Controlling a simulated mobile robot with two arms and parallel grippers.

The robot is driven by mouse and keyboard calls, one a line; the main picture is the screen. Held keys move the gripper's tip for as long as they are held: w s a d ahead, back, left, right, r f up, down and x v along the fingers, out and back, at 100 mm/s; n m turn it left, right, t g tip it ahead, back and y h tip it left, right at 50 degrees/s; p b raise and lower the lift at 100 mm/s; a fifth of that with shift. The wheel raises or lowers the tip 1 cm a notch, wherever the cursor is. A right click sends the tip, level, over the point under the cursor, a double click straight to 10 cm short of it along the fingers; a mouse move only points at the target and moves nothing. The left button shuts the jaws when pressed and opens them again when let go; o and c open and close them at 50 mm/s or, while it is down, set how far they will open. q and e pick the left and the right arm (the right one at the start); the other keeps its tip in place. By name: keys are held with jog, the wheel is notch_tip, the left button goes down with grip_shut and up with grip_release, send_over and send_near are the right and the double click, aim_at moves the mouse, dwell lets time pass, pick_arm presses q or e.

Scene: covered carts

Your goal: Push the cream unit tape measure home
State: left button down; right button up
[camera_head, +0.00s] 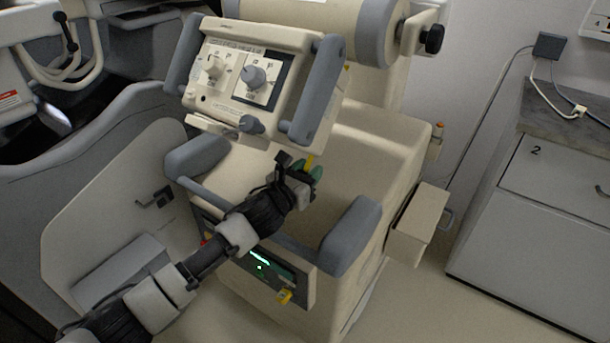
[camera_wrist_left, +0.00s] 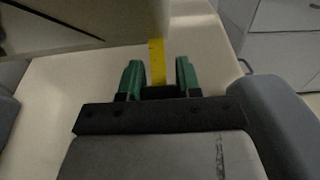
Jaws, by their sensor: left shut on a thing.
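The cream unit (camera_head: 359,152) stands in the middle of the head view, with a tilted control panel on top. The tape measure shows as a short yellow strip (camera_head: 309,162) below the panel's lower right. In the left wrist view the yellow tape (camera_wrist_left: 157,60) with dark marks runs from the underside of the cream part into my gripper. My left gripper (camera_head: 303,173) is shut on the tape measure, its green fingertips (camera_wrist_left: 158,78) on either side. The tape's lower end is hidden between the fingers. My right gripper is not in view.
Two grey handles (camera_head: 318,90) flank the panel. A grey padded arm (camera_head: 351,236) sticks out right of my gripper, another (camera_head: 197,157) to the left. A cream box (camera_head: 419,224) is on the unit's right side. A grey cabinet (camera_head: 535,221) stands farther right.

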pick_arm(q)
jog(key=shift+r, duration=0.1)
jog(key=c, duration=0.8)
grip_release()
jog(key=shift+o, duration=0.2)
jog(key=shift+s+a, duration=0.15)
jog(key=shift+s, duration=0.05)
jog(key=v, duration=1)
jog(key=shift+p, duration=0.45)
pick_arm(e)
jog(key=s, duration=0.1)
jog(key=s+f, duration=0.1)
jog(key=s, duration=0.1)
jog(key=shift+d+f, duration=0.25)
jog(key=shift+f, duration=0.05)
